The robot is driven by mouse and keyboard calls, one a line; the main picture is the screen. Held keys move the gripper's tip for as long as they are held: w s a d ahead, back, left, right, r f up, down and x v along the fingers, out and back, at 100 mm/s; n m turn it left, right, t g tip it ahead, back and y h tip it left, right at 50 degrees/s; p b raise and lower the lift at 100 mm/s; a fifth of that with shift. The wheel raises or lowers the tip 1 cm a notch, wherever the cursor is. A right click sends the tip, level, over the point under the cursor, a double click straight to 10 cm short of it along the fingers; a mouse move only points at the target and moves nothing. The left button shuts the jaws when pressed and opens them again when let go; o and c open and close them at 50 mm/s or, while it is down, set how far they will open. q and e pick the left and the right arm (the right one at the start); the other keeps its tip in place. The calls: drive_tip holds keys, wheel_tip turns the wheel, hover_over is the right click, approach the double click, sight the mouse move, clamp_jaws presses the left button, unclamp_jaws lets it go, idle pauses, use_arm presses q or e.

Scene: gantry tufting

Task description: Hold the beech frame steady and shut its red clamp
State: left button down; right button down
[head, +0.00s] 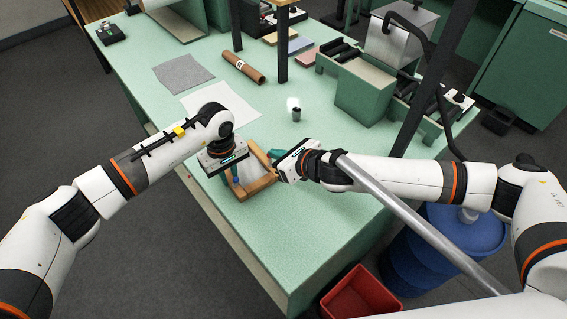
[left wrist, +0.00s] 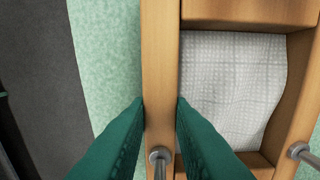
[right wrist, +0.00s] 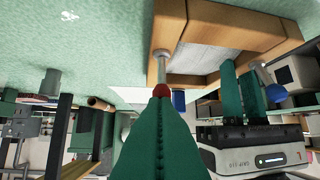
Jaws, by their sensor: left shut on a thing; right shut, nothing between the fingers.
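The beech frame (head: 262,184) lies on the green table with white woven cloth (left wrist: 235,85) inside it. My left gripper (left wrist: 160,108) is shut on one wooden rail, a green finger on each side; it also shows in the head view (head: 231,178). The red clamp's knob (right wrist: 161,90) sits at the end of a metal lever (right wrist: 160,66) by the frame's corner. My right gripper (right wrist: 160,95) is shut and empty, its tips at the red knob; I cannot tell whether they touch. A blue knob (right wrist: 275,93) ends another lever. The head view hides the red knob.
A green bin (head: 362,95) stands at the back right. A red crate (head: 361,297) is below the near edge. The table right of the frame is clear.

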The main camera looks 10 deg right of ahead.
drive_tip(key=shift+w+a+r, duration=0.15)
drive_tip(key=shift+w+a, duration=0.1)
drive_tip(key=shift+w, duration=0.15)
drive_tip(key=shift+r, duration=0.1)
drive_tip(key=shift+r, duration=0.7)
drive_tip(key=shift+s+d+r, duration=0.1)
drive_tip(key=shift+s+d, duration=0.05)
drive_tip(key=s+d+r, duration=0.1)
drive_tip(key=s+d, duration=0.7)
drive_tip(key=s, duration=0.3)
drive_tip(key=shift+s+d+r, duration=0.15)
drive_tip(key=shift+d, duration=0.25)
use_arm(q)
drive_tip(key=c, duration=1.2)
unclamp_jaws()
